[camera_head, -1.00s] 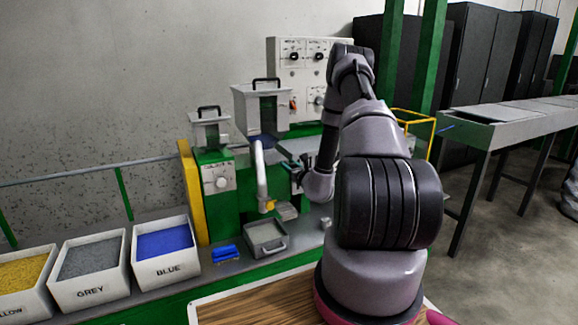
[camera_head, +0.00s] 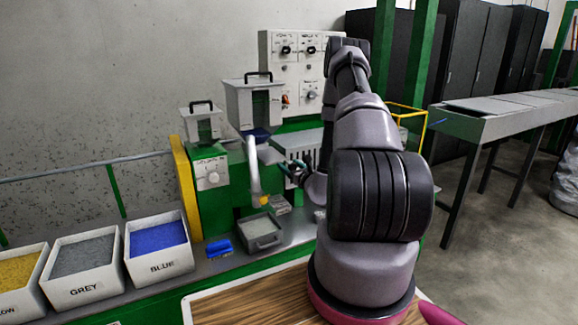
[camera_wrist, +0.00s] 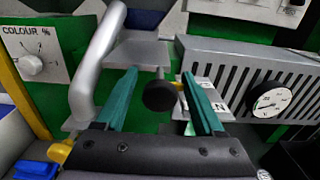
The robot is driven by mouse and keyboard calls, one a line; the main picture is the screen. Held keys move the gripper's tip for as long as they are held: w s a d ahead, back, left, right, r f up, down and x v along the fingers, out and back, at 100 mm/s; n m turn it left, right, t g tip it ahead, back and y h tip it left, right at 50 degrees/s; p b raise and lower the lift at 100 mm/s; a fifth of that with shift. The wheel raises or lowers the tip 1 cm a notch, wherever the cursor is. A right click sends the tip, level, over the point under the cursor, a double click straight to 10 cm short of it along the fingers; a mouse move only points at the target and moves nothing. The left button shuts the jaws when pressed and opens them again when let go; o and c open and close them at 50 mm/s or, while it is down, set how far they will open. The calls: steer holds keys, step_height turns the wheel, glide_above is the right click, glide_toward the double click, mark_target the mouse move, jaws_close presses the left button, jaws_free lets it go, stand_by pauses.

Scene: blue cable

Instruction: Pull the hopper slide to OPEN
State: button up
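A round black knob (camera_wrist: 160,96) with a short yellow stem is in the wrist view, in front of a grey metal plate (camera_wrist: 138,53). My gripper (camera_wrist: 160,74) is open, with one green finger on each side of the knob. The right finger is close to the stem; I cannot tell whether it touches. A white label (camera_wrist: 222,106), partly hidden by that finger, shows an "N". In the head view the larger hopper (camera_head: 240,102) stands above the green machine, and my gripper (camera_head: 288,171) is below and right of it. The knob is too small to make out there.
A silver pipe (camera_wrist: 93,65) curves down close left of my gripper. A slotted grey box (camera_wrist: 245,78) with a gauge is close on the right. A grey tray (camera_head: 262,240), a blue brush-like object (camera_head: 220,249) and a blue-filled bin (camera_head: 160,262) are on the bench.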

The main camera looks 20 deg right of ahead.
steer(key=s, duration=1)
steer(key=shift+s+d, duration=0.2)
steer(key=shift+s, duration=0.2)
